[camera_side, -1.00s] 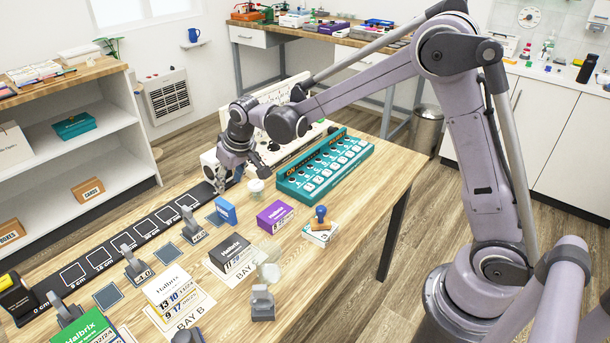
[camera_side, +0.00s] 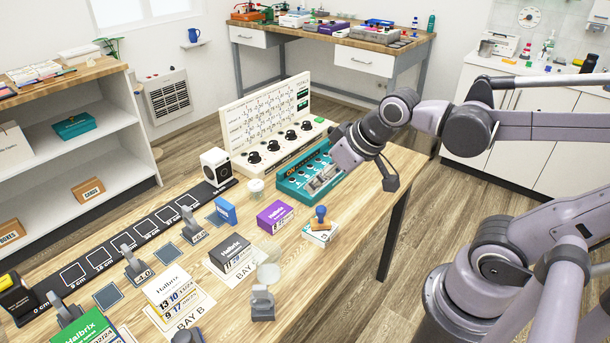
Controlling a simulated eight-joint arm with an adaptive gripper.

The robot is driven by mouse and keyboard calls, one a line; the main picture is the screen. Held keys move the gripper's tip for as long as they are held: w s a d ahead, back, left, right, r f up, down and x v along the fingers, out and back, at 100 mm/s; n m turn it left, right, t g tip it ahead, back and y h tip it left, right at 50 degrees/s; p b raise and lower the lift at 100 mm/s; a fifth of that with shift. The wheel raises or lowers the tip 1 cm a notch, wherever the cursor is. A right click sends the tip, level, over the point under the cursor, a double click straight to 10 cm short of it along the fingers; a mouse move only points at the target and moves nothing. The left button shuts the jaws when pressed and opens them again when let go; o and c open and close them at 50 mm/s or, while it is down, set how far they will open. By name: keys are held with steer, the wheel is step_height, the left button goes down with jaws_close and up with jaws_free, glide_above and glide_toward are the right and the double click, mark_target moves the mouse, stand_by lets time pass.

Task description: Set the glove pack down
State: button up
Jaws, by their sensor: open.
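Several small Halbrix packs stand on the wooden table: a green one (camera_side: 85,330) at the front left, a white one (camera_side: 170,290), a black one (camera_side: 232,254) and a purple one (camera_side: 275,217). I cannot read which of them is the glove pack. The white pack is on the BAY B card (camera_side: 196,308), and the black one is on another bay card (camera_side: 246,272). My gripper (camera_side: 322,184) is open over the teal button panel (camera_side: 290,189), right of and behind the packs. I see no pack between its fingers; whether it touches the panel is unclear.
A white dial board (camera_side: 262,128) stands behind the teal panel, with a white box (camera_side: 215,165) at its left. A black marked strip (camera_side: 105,255) runs along the left edge. A stamp (camera_side: 320,216) sits on a small box. The table's front right is clear.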

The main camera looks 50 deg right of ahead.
steer(key=shift+s+d+f, duration=0.1)
steer(key=shift+s+f, duration=0.25)
steer(key=shift+s, duration=0.35)
steer(key=shift+s+d+f, duration=0.1)
steer(key=shift+s+f, duration=0.2)
steer(key=shift+s, duration=0.35)
stand_by(0.3)
